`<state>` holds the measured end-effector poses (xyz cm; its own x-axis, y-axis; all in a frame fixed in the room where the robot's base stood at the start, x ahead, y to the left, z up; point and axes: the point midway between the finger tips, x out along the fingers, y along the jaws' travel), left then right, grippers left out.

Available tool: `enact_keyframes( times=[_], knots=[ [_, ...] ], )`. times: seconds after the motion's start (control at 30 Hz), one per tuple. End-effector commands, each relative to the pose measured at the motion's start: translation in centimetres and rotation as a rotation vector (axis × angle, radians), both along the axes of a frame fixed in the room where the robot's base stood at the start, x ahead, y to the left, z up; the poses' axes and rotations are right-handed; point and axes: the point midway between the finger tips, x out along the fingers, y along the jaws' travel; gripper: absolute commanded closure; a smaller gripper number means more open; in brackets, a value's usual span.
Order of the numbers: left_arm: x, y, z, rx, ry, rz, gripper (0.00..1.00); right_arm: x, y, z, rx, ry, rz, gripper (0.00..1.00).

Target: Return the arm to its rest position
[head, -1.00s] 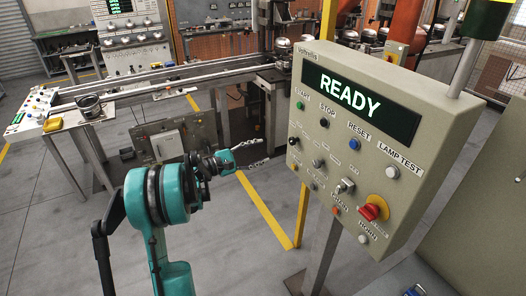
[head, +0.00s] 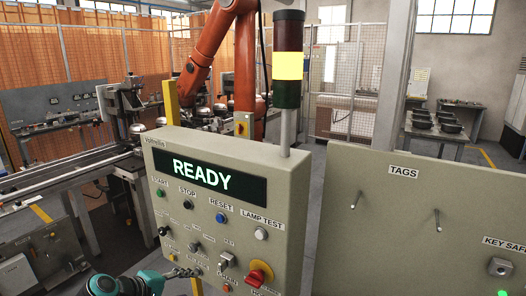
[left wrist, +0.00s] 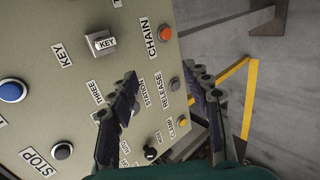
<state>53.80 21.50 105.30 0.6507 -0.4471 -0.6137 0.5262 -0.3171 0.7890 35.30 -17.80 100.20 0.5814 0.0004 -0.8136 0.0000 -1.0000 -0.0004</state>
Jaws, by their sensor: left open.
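My left arm comes in at the bottom of the head view, and its gripper (head: 186,272) shows small at the lower left edge of the control panel (head: 271,191). In the left wrist view the two dark fingers (left wrist: 163,72) are spread apart with nothing between them. The panel face (left wrist: 60,95) shows behind and left of the fingers, tilted in that view. The left finger covers part of the panel's labels. I cannot tell the exact gap between fingers and panel. My right gripper is not in view.
The panel display (head: 205,177) reads READY. A lit yellow stack light (head: 288,66) stands above the panel. A TAGS board (head: 408,215) with pegs is at right. An orange robot arm (head: 207,55) and a conveyor (head: 70,172) are behind. The wrist view shows open floor (left wrist: 285,125) at right.

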Motion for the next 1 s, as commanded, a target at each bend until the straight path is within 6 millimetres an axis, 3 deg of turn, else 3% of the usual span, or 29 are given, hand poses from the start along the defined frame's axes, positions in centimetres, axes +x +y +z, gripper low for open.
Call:
enact_keyframes(
  times=[0.03, 0.2, 0.3, 0.43, 0.63, 1.0],
  knots=[
    [-2.2, -1.8, -0.3, 0.098, 0.001, -0.056, 0.51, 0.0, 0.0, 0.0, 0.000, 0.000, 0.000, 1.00],
    [-9.2, -4.4, -2.1, 0.468, -0.019, -0.259, 0.51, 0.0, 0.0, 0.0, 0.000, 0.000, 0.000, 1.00],
    [-12.9, -4.8, -3.2, 0.674, -0.043, -0.380, 0.51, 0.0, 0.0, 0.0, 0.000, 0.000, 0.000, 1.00],
    [-16.2, -4.5, -4.3, 0.894, -0.078, -0.513, 0.51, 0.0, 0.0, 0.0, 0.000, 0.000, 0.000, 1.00],
    [-18.4, -3.9, -5.1, 1.065, -0.110, -0.616, 0.51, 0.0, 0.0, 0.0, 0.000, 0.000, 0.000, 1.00],
    [-18.5, -3.7, -5.1, 1.084, -0.112, -0.626, 0.51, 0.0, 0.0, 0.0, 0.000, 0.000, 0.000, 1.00]
  ],
)
